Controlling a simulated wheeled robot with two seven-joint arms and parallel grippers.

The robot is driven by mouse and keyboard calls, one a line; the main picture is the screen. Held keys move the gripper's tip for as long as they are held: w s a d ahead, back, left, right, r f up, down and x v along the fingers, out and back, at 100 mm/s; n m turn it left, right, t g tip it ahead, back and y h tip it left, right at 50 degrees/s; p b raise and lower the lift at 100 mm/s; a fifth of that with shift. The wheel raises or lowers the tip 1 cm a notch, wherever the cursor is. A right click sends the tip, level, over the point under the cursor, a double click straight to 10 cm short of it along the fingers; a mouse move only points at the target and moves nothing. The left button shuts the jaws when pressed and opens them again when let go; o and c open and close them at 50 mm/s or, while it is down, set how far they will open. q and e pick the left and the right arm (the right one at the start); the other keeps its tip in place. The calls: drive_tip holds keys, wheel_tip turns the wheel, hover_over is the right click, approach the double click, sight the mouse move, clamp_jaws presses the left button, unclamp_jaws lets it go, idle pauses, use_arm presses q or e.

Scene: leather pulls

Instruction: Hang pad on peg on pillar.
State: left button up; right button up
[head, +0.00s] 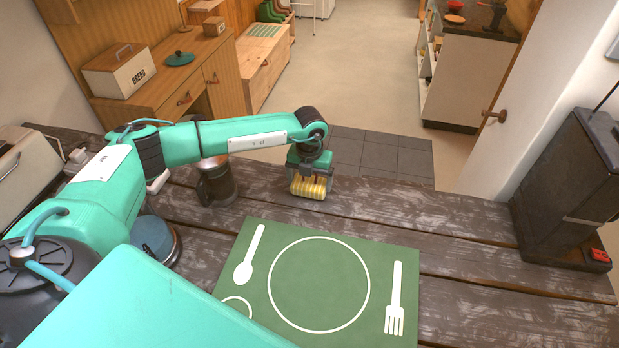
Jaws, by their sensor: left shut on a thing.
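My left gripper (310,184) points down above the far edge of the wooden table, shut on a yellow ribbed thing that looks like the pad (308,188). The gripper's body hides the pad's upper part. I cannot tell whether the pad touches the tabletop. A brown peg (496,116) sticks out to the left from the white pillar (537,110) at the right, well to the right of the gripper and apart from it. Nothing hangs on the peg. My right gripper is not in view.
A dark mug (217,184) stands left of the gripper. A green placemat (318,280) with printed cutlery lies flat in front. A black machine (565,190) stands at the table's right end, near the pillar. The table right of the gripper is clear.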

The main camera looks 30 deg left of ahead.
use_arm(q)
drive_tip(key=shift+f+b, duration=0.25)
drive_tip(key=shift+b, duration=0.05)
drive_tip(key=o, duration=0.7)
